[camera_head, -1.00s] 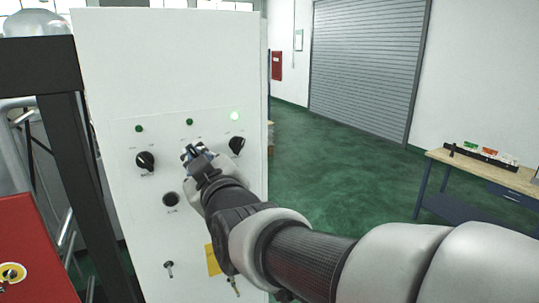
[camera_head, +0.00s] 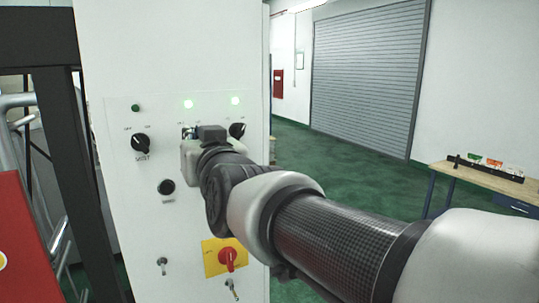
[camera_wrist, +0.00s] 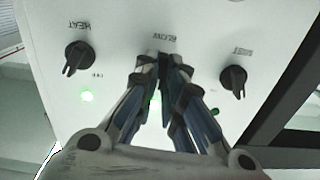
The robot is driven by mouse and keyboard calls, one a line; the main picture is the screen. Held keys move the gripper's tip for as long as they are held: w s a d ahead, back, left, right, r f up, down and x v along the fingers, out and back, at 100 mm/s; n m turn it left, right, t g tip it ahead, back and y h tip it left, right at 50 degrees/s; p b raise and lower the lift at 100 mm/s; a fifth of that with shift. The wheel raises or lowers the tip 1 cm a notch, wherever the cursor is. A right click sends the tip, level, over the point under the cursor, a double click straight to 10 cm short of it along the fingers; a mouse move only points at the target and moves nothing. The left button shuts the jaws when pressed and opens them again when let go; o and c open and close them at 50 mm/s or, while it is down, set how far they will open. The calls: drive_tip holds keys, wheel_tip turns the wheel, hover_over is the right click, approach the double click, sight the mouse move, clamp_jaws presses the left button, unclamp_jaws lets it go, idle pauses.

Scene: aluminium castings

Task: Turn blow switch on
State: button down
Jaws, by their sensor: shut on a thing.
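The white control panel (camera_head: 115,185) carries a row of black rotary switches. My gripper (camera_head: 190,133) is at the middle switch. The wrist view shows the panel upside down, with my gripper (camera_wrist: 163,66) shut on the blow switch below the BLOW label (camera_wrist: 160,40). The fingers hide most of that switch, so its exact angle cannot be told. The blow light (camera_head: 188,104) above it glows green. The heat switch (camera_wrist: 79,55) is on one side, and its light (camera_wrist: 87,96) is also lit. The third switch (camera_wrist: 232,81) has a dark light (camera_wrist: 246,134).
Below the switches are a black button (camera_head: 167,187), a red rotary switch on a yellow plate (camera_head: 211,246) and small keys. A dark frame (camera_head: 67,160) and a red box (camera_head: 20,235) stand left. A workbench (camera_head: 490,178) stands right, with open green floor between.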

drive_tip(key=m+b, duration=0.2)
drive_tip(key=m, duration=0.2)
drive_tip(key=shift+m+b, duration=0.35)
drive_tip(key=shift+m, duration=0.05)
idle(0.4)
drive_tip(key=c, duration=1.7)
unclamp_jaws()
drive_tip(key=shift+s, duration=0.1)
drive_tip(key=v, duration=1.2)
